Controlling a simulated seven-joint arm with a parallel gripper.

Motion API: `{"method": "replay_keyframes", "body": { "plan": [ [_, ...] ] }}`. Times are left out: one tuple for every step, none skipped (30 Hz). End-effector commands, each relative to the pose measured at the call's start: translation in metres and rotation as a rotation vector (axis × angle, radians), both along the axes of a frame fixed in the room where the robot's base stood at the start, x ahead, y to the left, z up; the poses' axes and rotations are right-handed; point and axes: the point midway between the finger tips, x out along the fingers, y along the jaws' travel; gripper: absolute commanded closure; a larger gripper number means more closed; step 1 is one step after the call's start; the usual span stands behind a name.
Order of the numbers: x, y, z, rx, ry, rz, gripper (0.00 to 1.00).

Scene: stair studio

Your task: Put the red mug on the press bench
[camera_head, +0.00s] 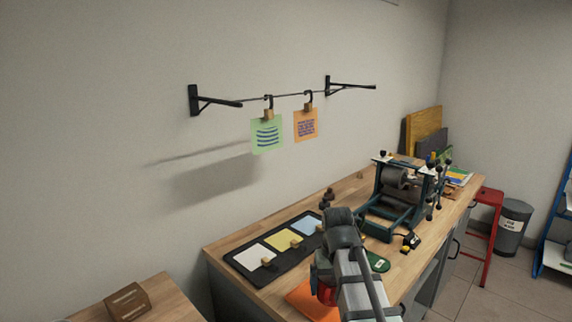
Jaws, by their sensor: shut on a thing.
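The press bench (216,251) is the long wooden-topped bench along the wall, with a dark green roller press on it. My arm reaches in from the lower right, and my gripper (323,281) is over the front part of the bench. It is shut on the red mug (327,295), of which only a small red patch shows beside and below the gripper. The arm hides the rest of the mug. I cannot tell whether the mug touches the bench top.
A black tray (243,272) with white, yellow and blue sheets lies left of my gripper. An orange sheet (303,300) lies just beside it. The press (386,199) stands behind to the right. A green oval item (379,262) lies right of the arm. A brown block (127,302) sits on a separate table.

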Motion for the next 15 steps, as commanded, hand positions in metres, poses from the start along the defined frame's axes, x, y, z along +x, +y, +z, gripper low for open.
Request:
{"method": "replay_keyframes", "body": {
  "plan": [
    [0.001, -0.011, 0.000, 0.000, 0.000, -0.018, 0.42],
    [0.001, -0.016, 0.000, 0.000, 0.000, -0.028, 0.42],
    [0.001, -0.022, 0.000, 0.000, 0.000, -0.038, 0.42],
    [0.002, -0.026, 0.000, 0.000, 0.000, -0.045, 0.42],
    [0.002, -0.030, 0.000, 0.000, 0.000, -0.052, 0.42],
    [0.002, -0.035, 0.000, 0.000, 0.000, -0.060, 0.42],
    [0.002, -0.037, 0.000, 0.000, 0.000, -0.064, 0.42],
    [0.002, -0.039, 0.000, 0.000, 0.000, -0.068, 0.42],
    [0.002, -0.042, 0.000, 0.000, 0.000, -0.072, 0.42],
    [0.002, -0.043, 0.000, 0.000, 0.000, -0.075, 0.42],
    [0.002, -0.045, 0.000, 0.000, 0.000, -0.077, 0.42],
    [0.002, -0.046, 0.000, 0.000, 0.000, -0.079, 0.42],
    [0.002, -0.046, 0.000, 0.000, 0.000, -0.080, 0.42],
    [0.002, -0.047, 0.000, 0.000, 0.000, -0.080, 0.42],
    [0.002, -0.047, 0.000, 0.000, 0.000, -0.080, 0.42]
  ]
}}
